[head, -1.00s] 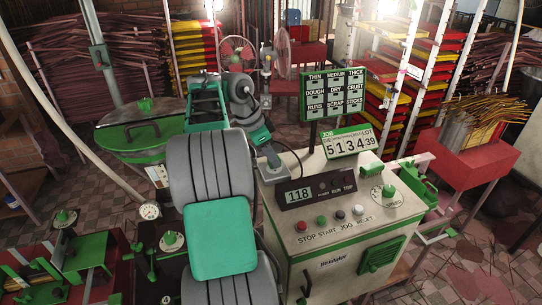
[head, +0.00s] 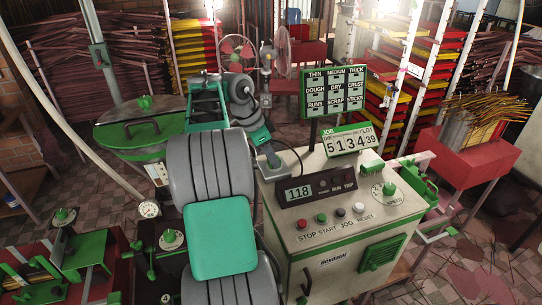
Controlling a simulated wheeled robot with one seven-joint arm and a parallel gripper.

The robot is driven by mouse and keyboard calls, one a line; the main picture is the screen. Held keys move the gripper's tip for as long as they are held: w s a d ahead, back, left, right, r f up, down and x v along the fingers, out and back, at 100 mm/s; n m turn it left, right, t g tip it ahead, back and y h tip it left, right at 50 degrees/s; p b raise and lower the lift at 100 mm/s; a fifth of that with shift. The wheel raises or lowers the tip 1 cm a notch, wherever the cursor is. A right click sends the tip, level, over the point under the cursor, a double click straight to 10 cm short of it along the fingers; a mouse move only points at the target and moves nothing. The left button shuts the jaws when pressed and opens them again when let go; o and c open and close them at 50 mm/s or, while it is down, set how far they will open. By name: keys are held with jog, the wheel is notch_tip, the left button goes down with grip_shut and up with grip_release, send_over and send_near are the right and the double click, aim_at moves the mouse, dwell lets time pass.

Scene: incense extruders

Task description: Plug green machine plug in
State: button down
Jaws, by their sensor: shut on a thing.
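My gripper (head: 272,160) is small in the head view, at the left back corner of the cream control cabinet, pointing down. It is shut on what appears to be the plug, which is mostly hidden by the jaws. The cream cabinet (head: 340,245) has green trim, and stands right of my arm. I cannot make out a socket, or whether the plug touches one.
A control box reading 118 (head: 318,190), the job counter (head: 349,142) and a green label board (head: 334,92) stand on the cabinet close to the gripper. A green-lidded drum (head: 140,132) stands at left. A fan (head: 281,55) and stacked racks are behind.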

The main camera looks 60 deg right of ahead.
jog(key=shift+f, duration=0.25)
jog(key=c, duration=0.9)
grip_release()
jog(key=shift+c, duration=0.2)
jog(key=p+v, duration=0.3)
jog(key=v, duration=0.5)
